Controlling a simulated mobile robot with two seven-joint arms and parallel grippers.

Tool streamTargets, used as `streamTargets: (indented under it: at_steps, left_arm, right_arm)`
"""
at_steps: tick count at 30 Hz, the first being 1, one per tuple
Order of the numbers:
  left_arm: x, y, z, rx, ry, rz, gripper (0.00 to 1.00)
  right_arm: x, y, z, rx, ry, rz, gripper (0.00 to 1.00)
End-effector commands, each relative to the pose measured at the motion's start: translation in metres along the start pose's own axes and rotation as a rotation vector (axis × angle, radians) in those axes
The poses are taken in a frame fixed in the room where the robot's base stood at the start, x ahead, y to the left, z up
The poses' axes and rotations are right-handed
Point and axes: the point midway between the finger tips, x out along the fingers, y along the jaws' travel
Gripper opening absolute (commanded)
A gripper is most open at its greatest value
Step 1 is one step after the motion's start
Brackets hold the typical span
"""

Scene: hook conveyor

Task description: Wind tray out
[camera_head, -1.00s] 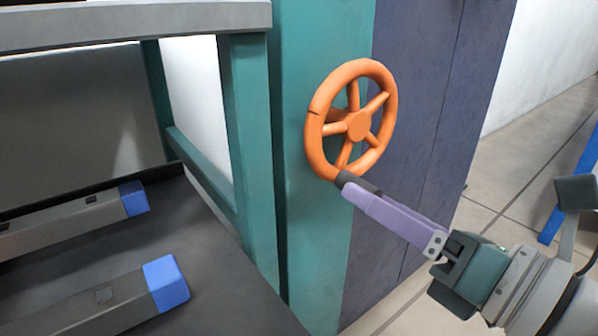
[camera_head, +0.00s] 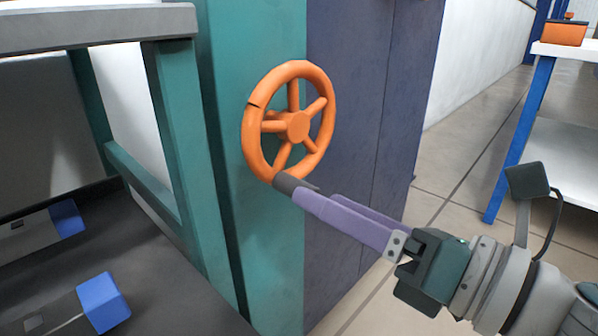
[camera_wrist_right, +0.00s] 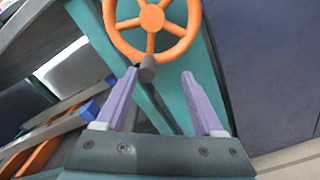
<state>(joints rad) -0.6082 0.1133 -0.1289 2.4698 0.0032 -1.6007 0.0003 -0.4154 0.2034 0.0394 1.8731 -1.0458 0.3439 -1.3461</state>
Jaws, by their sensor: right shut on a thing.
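The orange handwheel (camera_head: 294,126) is mounted on a teal post (camera_head: 228,160). A dark grey handle (camera_head: 290,184) sticks out from the bottom of its rim. My right gripper (camera_head: 302,190) has its purple fingers at this handle and is shut on it, reaching in from the lower right. In the right wrist view the handle (camera_wrist_right: 148,68) shows near the left fingertip, below the orange wheel (camera_wrist_right: 151,18). My left gripper is not in view. I cannot make out for certain which part is the tray.
Left of the post is a teal frame (camera_head: 180,135) over a dark surface (camera_head: 150,265) with grey bars ending in blue blocks (camera_head: 103,301). A dark purple panel (camera_head: 345,130) stands behind the wheel. A blue-legged table (camera_head: 519,140) stands at right, with open floor before it.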

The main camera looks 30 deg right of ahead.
Motion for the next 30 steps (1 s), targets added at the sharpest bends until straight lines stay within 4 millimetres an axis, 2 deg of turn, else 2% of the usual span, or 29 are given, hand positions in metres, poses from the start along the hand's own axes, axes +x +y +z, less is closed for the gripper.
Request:
streamTargets:
  at_steps: [1, 9, 30]
  left_arm:
    - [0.0, -0.002, -0.003, 0.0, 0.012, -0.007, 0.5]
    - [0.002, -0.007, -0.01, -0.002, 0.041, -0.021, 0.5]
    - [0.013, -0.007, -0.01, 0.0, 0.049, -0.02, 0.5]
  right_arm:
    - [-0.006, -0.005, -0.002, -0.001, 0.004, -0.014, 0.56]
    - [-0.027, -0.004, -0.002, -0.001, 0.004, -0.011, 0.56]
    - [-0.08, -0.002, -0.002, 0.0, 0.003, -0.005, 0.56]
